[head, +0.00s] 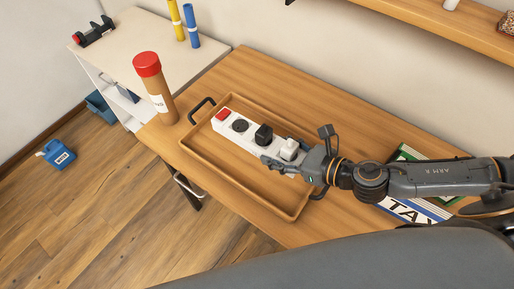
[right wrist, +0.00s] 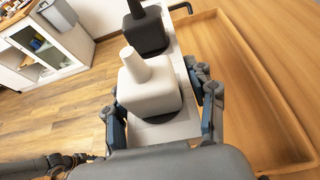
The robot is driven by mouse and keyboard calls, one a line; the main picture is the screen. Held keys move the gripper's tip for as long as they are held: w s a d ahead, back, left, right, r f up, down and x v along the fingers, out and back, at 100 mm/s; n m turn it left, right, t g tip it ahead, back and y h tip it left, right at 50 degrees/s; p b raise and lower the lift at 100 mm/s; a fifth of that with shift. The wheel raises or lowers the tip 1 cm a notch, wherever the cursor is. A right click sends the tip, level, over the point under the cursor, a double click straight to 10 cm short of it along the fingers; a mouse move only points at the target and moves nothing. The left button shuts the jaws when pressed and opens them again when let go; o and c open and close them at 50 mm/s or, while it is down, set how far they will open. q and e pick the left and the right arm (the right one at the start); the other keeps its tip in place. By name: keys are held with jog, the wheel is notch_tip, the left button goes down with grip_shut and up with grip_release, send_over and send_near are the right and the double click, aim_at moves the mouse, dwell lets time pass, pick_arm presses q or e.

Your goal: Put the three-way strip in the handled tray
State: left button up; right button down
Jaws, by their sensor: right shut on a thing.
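The three-way strip (head: 251,140) is white, with a red switch at its far left end, one bare socket, a black plug and a white plug. It lies lengthwise within the outline of the handled tray (head: 217,170), a wooden tray with dark handles. I cannot tell whether its underside touches the tray floor. My right gripper (head: 284,162) is shut on the strip's near right end, by the white plug. In the right wrist view, its fingers (right wrist: 158,112) sit either side of the strip (right wrist: 172,131), whose near end is hidden.
A red-capped brown tube (head: 156,90) stands left of the tray on the wooden table (head: 265,75). Books (head: 410,207) lie to the right, partly under my right arm. A white cabinet (head: 142,35) holds yellow and blue tubes. The table behind the tray is clear.

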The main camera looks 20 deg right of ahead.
jog(key=shift+s+f, duration=0.1)
jog(key=shift+s, duration=0.1)
jog(key=shift+w, duration=0.1)
jog(key=w+d+f, duration=0.1)
jog(key=w+f, duration=0.1)
jog(key=w, duration=0.1)
jog(key=w+d+f+b, duration=0.1)
jog(key=w+d+f, duration=0.1)
jog(key=w+f, duration=0.1)
jog(key=w+d+f, duration=0.1)
jog(key=w+f, duration=0.2)
jog(key=w, duration=0.2)
jog(key=shift+w+d+f+b, duration=0.1)
jog(key=shift+d+f+b, duration=0.05)
jog(key=shift+b, duration=0.25)
jog(key=shift+w+d+f, duration=0.15)
jog(key=shift+w+f, duration=0.25)
notch_tip(320, 180, down, 3)
jog(key=shift+w+d+f+b, duration=0.1)
jog(key=shift+w+b, duration=0.05)
jog(key=shift+b, duration=0.4)
pick_arm(q)
jog(key=f, duration=0.3)
jog(key=shift+s+a+f, duration=0.15)
jog(key=shift+a+f, duration=0.1)
jog(key=shift+a, duration=0.05)
pick_arm(e)
jog(key=shift+f, duration=0.1)
